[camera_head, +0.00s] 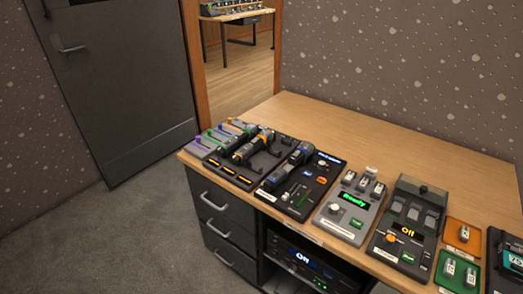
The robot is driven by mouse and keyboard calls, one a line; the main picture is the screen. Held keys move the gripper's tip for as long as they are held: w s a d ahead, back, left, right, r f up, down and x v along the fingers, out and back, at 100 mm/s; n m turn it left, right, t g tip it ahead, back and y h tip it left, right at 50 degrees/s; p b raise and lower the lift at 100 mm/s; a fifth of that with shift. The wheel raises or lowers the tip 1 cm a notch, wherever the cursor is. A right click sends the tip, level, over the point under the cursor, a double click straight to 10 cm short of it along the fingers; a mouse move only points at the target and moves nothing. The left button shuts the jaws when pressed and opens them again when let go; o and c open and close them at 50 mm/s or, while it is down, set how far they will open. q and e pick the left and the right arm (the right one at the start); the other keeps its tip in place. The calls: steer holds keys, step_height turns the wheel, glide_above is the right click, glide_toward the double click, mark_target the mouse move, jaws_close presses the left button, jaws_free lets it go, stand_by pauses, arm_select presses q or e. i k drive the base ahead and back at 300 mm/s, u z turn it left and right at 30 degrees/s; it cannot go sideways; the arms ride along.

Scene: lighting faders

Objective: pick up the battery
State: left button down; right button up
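Several small pale blocks that look like batteries are on the desk at the right; I cannot tell which one is the battery meant. One block (464,233) sits on an orange pad (453,222). Two blocks, one at the left (449,267) and one at the right (470,276), sit upright on a green pad (459,286). More small pale pieces (371,173) stand at the back of a grey device with a green "Ready" display (354,200). Neither of my grippers is in view.
The wooden desk (400,145) has free room along its back. Its front holds a fader panel (212,139), dark tool-like devices (252,146), a black unit with an orange "Off" display (407,231) and a teal-screened device (513,263). Drawers (222,205) are below; open floor (110,240) lies left.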

mark_target(449, 269)
steer(key=u, duration=0.15)
steer(key=i, duration=0.45)
steer(key=z, duration=2.05)
